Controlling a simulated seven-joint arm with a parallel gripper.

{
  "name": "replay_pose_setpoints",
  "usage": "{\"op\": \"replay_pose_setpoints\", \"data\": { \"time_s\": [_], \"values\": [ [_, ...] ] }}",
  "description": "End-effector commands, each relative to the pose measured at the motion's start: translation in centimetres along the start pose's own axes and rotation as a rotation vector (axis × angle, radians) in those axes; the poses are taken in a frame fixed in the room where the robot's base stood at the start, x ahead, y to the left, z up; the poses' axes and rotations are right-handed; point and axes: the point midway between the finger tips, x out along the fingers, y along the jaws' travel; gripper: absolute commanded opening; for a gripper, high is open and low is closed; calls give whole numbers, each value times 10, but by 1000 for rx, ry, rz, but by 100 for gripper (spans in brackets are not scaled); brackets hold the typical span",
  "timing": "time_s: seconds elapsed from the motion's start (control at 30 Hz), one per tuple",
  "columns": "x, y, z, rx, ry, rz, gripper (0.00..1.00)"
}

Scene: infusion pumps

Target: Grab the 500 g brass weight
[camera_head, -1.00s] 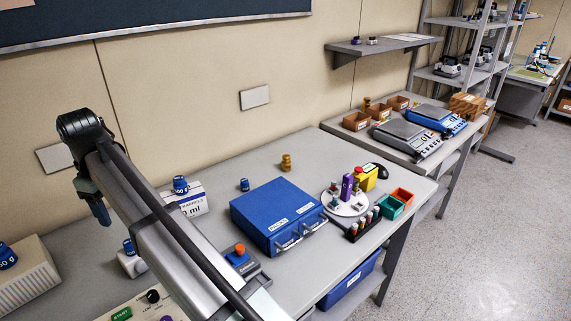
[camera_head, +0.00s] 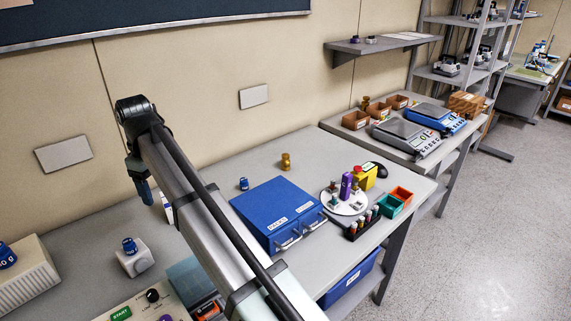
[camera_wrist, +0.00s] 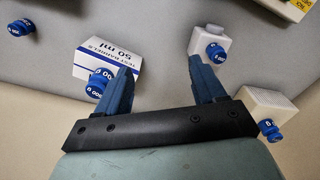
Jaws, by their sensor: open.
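A brass-coloured weight (camera_head: 286,161) stands upright on the bench behind the blue case, its label unreadable. Another brass piece (camera_head: 366,103) stands on the far bench. In the wrist view, a blue weight (camera_wrist: 99,84) sits against the white 50 ml box (camera_wrist: 112,62), by one finger. Other blue weights show on a small white block (camera_wrist: 216,53), on a ribbed beige box (camera_wrist: 268,128) and alone on the bench (camera_wrist: 22,27). My gripper (camera_wrist: 160,88) is open with nothing between its fingers. In the head view, my arm hides most of the 50 ml box.
The blue case (camera_head: 275,212) stands mid-bench, with a white round holder (camera_head: 344,203), a yellow box (camera_head: 369,178) and small bins (camera_head: 390,206) to its right. A control panel (camera_head: 142,305) lies at the front left. Bench around the brass weight is clear.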

Motion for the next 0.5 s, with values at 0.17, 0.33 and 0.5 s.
{"op": "replay_pose_setpoints", "data": {
  "time_s": [0.17, 0.33, 0.5],
  "values": [
    [9, 80, 39, 117, -13, -9, 69],
    [16, 154, 76, 223, -25, -20, 69],
    [22, 230, 117, 328, -37, -33, 69]
  ]
}}
